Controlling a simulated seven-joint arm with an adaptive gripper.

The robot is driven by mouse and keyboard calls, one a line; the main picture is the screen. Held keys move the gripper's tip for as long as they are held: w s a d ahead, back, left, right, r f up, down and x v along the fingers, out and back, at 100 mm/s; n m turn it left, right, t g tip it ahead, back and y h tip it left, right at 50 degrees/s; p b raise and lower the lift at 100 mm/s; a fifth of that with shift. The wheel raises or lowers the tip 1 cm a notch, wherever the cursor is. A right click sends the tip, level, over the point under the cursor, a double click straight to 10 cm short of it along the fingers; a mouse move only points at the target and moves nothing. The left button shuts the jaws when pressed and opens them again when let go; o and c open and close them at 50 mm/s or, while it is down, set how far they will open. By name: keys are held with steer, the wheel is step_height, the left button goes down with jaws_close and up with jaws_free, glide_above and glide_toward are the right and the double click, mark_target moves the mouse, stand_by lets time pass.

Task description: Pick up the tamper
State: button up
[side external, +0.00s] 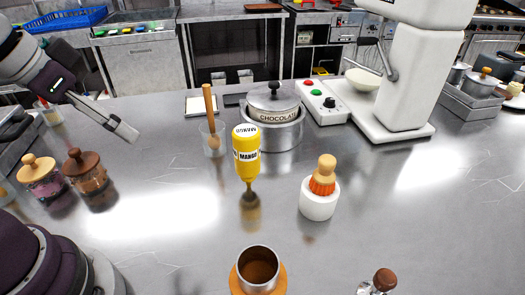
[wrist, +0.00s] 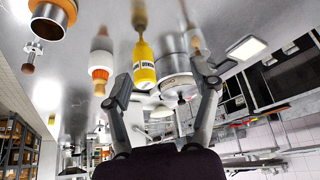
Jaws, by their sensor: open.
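The likely tamper (side external: 378,281), with a round dark-brown wooden knob, stands at the bottom edge of the side view, right of centre; its lower part is cut off by the frame. In the wrist view the same brown-knobbed piece (wrist: 29,62) shows at the upper left, beside a metal cup. My gripper (side external: 128,131) is at the left of the side view, raised above the table and far from the tamper. In the wrist view my gripper (wrist: 161,76) has its fingers wide apart with nothing held; a yellow bottle shows between them, farther off.
The yellow mango bottle (side external: 247,158), white pot with an orange brush (side external: 320,199), chocolate pot (side external: 272,134) and glass with a wooden stick (side external: 213,140) stand mid-table. A metal cup with an orange base (side external: 258,268) is left of the tamper. Wooden-lidded jars (side external: 89,185) stand at left.

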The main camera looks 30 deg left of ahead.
steer(key=w+d+m+h, duration=0.1)
steer(key=w+d+m, duration=0.2)
steer(key=w+d, duration=0.35)
steer(key=m+g+h, duration=0.1)
steer(key=m+h, duration=0.2)
steer(key=m, duration=0.3)
glide_toward(387, 278)
steer(key=x, duration=1)
steer(key=shift+w+f, duration=0.1)
steer(key=shift+f, duration=0.1)
jaws_close()
